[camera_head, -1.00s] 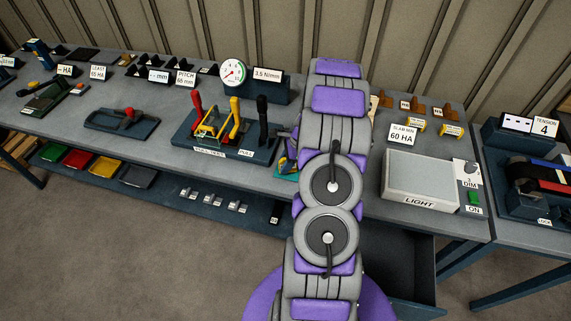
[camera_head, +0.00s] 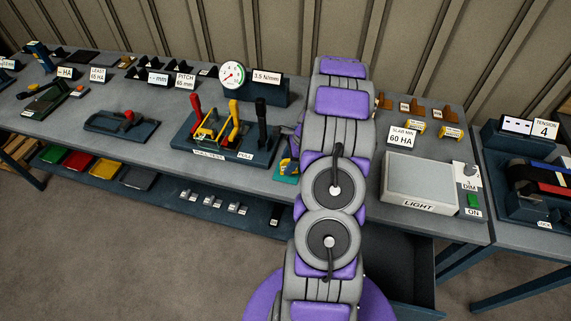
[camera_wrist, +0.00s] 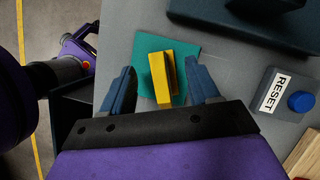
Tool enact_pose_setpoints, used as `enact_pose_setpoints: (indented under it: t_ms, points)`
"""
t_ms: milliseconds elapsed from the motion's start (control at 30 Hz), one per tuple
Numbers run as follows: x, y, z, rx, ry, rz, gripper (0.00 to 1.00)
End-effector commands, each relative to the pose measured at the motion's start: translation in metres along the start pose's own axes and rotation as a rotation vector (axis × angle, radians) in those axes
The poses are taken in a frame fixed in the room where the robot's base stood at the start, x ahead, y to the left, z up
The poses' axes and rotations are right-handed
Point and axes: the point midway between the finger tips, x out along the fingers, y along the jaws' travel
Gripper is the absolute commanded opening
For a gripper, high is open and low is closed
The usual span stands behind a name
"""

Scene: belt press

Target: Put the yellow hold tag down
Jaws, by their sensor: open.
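The yellow hold tag (camera_wrist: 158,75) is in the wrist view, a folded yellow piece over a green mat (camera_wrist: 146,47) on the grey bench. My gripper (camera_wrist: 163,83) has its two dark blue fingers apart, one on each side of the tag, with gaps visible between fingers and tag. Whether the tag rests fully on the mat is hard to tell from above. In the head view my arm hides most of this spot; a bit of the green mat (camera_head: 284,178) shows at the arm's left edge.
A box with a blue RESET button (camera_wrist: 301,102) stands right of the mat, and a dark blue fixture (camera_wrist: 270,20) lies behind. In the head view the pull-test rig (camera_head: 225,135) is left of my arm, the light box (camera_head: 420,180) right. An open drawer (camera_head: 400,265) is below.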

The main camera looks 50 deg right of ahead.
Motion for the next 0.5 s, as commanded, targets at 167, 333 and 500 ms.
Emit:
enact_pose_setpoints:
  t_ms: [167, 333, 500]
  points:
    - [-0.041, 0.0, 0.002, 0.0, 0.0, -0.003, 0.61]
    - [-0.073, 0.0, 0.003, 0.0, 0.003, -0.006, 0.61]
    - [-0.092, 0.0, 0.002, 0.0, 0.002, -0.003, 0.61]
